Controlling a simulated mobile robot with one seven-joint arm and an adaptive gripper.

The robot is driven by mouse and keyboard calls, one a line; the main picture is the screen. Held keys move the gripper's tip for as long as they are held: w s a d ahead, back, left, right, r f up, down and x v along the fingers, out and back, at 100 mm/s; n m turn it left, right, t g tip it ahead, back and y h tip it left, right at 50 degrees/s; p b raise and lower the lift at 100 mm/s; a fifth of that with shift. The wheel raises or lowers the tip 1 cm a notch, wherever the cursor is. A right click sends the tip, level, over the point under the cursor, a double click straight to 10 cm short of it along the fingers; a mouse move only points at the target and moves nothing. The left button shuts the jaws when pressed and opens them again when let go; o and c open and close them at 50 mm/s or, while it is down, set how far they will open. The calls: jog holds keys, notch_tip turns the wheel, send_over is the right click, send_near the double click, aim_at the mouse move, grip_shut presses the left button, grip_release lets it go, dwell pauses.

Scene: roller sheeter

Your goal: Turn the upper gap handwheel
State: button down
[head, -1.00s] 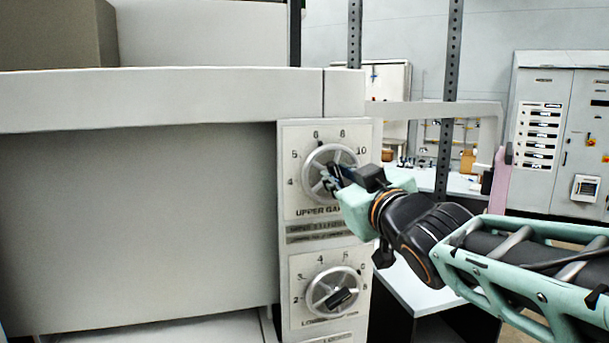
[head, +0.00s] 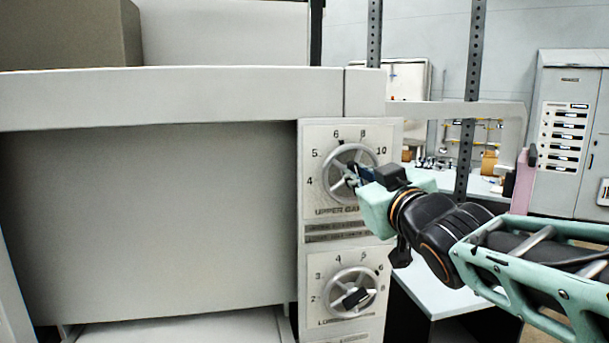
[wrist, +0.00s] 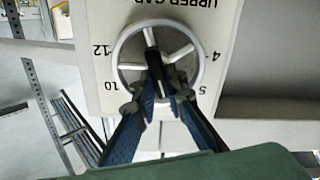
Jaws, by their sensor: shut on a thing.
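The upper gap handwheel (head: 326,164) is a silver spoked wheel on a light dial plate at the machine's right end, with numbers around it. In the wrist view the handwheel (wrist: 198,62) appears upside down in front of my fingers. My gripper (head: 355,175) reaches it from the right. In the wrist view my gripper (wrist: 160,88) is shut on the wheel's dark handle (wrist: 153,62), which sticks out between the two blue fingers. The fingers and gripper body hide part of the wheel's lower right in the head view.
A lower handwheel (head: 330,290) with a black handle is on the same panel below. A table (head: 440,290) stands behind and below my arm. Perforated posts (head: 474,80) and a grey control cabinet (head: 562,130) are at the right.

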jog(key=m+b, duration=0.5)
jog(key=m, duration=0.2)
jog(key=m+b, duration=0.6)
jog(key=m, duration=0.2)
jog(key=d+f+m+b, duration=0.1)
jog(key=m+b, duration=0.4)
jog(key=m, duration=0.3)
jog(key=shift+m, duration=0.4)
dwell(0.4)
jog(key=c, duration=2.2)
grip_release()
jog(key=shift+c, duration=0.2)
